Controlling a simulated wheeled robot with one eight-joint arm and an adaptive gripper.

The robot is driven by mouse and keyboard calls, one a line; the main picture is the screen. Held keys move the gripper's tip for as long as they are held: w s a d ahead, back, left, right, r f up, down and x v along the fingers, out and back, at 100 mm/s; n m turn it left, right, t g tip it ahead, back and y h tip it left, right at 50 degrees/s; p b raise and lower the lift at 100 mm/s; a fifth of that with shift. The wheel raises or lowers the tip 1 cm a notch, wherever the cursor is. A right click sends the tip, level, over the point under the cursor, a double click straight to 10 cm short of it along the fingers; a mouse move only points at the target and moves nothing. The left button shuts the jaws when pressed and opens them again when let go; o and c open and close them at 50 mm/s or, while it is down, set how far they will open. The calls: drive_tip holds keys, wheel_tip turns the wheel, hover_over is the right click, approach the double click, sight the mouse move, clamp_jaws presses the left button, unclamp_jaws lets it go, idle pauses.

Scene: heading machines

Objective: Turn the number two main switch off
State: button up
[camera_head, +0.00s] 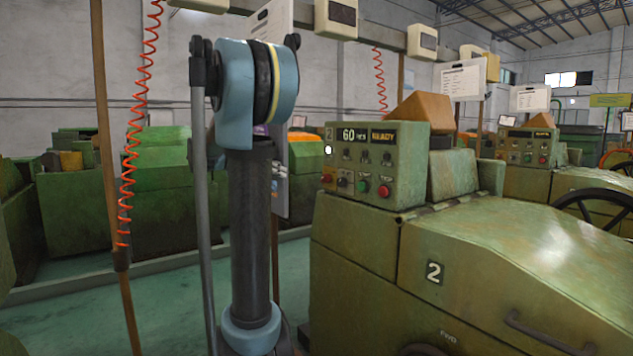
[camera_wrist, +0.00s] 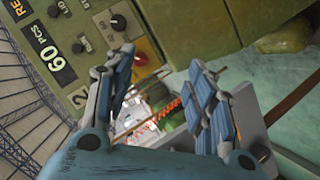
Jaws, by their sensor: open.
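The machine marked 2 carries a green control panel (camera_head: 375,163) with a lit display reading 60 PCS and READY. A red rotary knob (camera_head: 327,178), probably the main switch, sits at the panel's lower left corner. The red knob also shows in the wrist view (camera_wrist: 141,58), near the panel edge, just beyond the left finger. Its turn position is too small to tell. My gripper (camera_wrist: 160,76) is open and empty, its two blue-grey fingers spread apart, and appears apart from the knob. In the head view my arm stands left of the panel and my gripper cannot be made out.
Black knobs (camera_head: 342,182), a green button (camera_head: 364,186) and a red button (camera_head: 383,191) sit close to the red knob. A similar panel (camera_head: 527,147) is on the machine behind. A red coiled cord (camera_head: 136,130) hangs at left. Green floor lies left of machine two.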

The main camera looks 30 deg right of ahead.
drive_tip(key=w+d+r+m+h, duration=0.1)
drive_tip(key=w+r, duration=0.2)
approach(326, 178)
drive_tip(key=w+x, duration=0.1)
drive_tip(key=x, duration=0.6)
drive_tip(key=shift+d+f+g, duration=0.3)
drive_tip(key=shift+d+f, duration=0.05)
drive_tip(key=shift+f, duration=0.1)
drive_tip(key=c, duration=1.1)
